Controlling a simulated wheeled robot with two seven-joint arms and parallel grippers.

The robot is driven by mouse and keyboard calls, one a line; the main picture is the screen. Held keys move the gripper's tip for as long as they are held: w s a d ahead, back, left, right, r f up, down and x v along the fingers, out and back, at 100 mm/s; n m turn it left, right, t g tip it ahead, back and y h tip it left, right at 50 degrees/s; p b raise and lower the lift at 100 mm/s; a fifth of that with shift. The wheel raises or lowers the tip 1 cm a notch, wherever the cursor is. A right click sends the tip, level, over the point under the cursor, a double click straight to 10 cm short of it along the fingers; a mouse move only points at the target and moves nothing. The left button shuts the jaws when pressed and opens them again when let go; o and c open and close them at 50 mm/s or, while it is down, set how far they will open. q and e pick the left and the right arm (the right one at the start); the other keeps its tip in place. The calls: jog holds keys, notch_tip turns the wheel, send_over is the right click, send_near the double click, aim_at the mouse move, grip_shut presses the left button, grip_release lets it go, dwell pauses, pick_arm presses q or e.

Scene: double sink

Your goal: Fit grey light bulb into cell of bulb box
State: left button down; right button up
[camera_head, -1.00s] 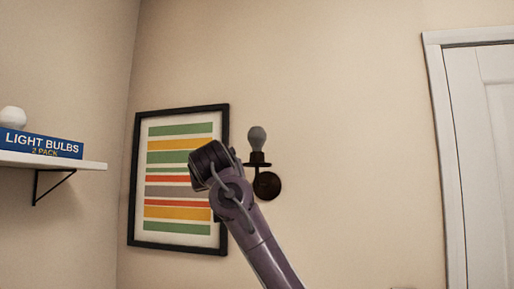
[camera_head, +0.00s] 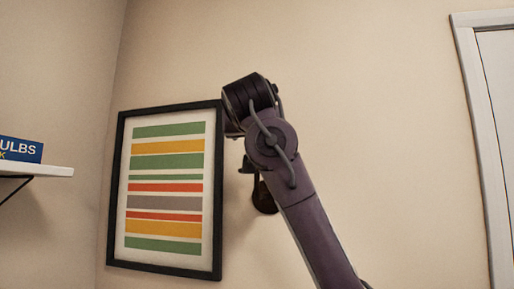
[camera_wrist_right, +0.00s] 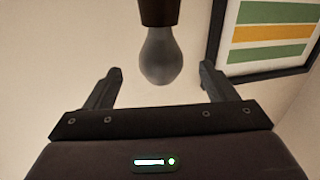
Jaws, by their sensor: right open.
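The grey light bulb (camera_wrist_right: 160,55) sits in a dark wall fixture, seen at the top of the right wrist view. My right gripper (camera_wrist_right: 160,70) is open, with one finger on each side of the bulb in that view. I see no clear contact, and cannot tell how deep the bulb lies between the fingers. In the head view my right arm hides the bulb and leaves only part of the dark wall lamp (camera_head: 264,198) in sight. The blue bulb box (camera_head: 21,149) is on the shelf at the left, cut off by the picture edge; its cells are not visible. My left gripper is not in view.
A white shelf (camera_head: 38,171) juts from the left wall. A framed striped picture (camera_head: 213,245) hangs just left of the lamp and also shows in the right wrist view (camera_wrist_right: 216,40). A white door frame (camera_head: 478,110) stands at the right. The wall between lamp and door is bare.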

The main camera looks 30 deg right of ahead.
jog(key=p+x, duration=0.2)
jog(key=x, duration=0.1)
jog(key=shift+r+p, duration=0.3)
jog(key=shift+r, duration=0.05)
jog(key=x, duration=0.1)
jog(key=p+x, duration=0.1)
jog(key=shift+w+d+f, duration=0.2)
jog(key=shift+w+f, duration=0.1)
jog(key=shift+w+d+f, duration=0.1)
jog(key=shift+w+d, duration=0.05)
jog(key=shift+a, duration=0.25)
jog(key=c, duration=0.3)
jog(key=shift+d, duration=0.1)
jog(key=c, duration=0.5)
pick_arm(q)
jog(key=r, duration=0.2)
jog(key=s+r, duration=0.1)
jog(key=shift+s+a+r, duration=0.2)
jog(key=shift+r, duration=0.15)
pick_arm(e)
jog(key=shift+c, duration=0.2)
